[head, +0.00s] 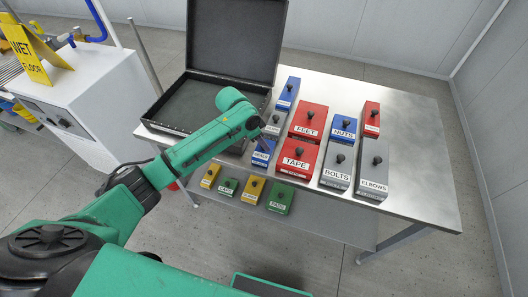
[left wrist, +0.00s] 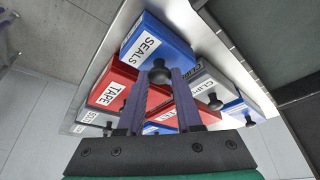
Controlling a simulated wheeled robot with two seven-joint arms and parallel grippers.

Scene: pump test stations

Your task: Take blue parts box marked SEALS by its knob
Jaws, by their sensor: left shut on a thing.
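The blue SEALS box (head: 260,159) stands at the table's front edge, left of the red TAPE box, and its top is partly hidden by my left gripper (head: 265,143). In the left wrist view the SEALS box (left wrist: 145,42) shows its white label and dark round knob (left wrist: 160,72). My left gripper (left wrist: 159,80) has its two purple fingers on either side of this knob and is shut on it. The box appears to be resting on the table. My right gripper is in neither view.
The red TAPE box (head: 296,157) is close on the right, with BOLTS (head: 337,166), ELBOWS (head: 373,170) and FEET (head: 309,121) beyond. An open black case (head: 183,127) lies left. Several yellow and green boxes, including PADS (head: 280,198), sit on the lower shelf. The table's right end is clear.

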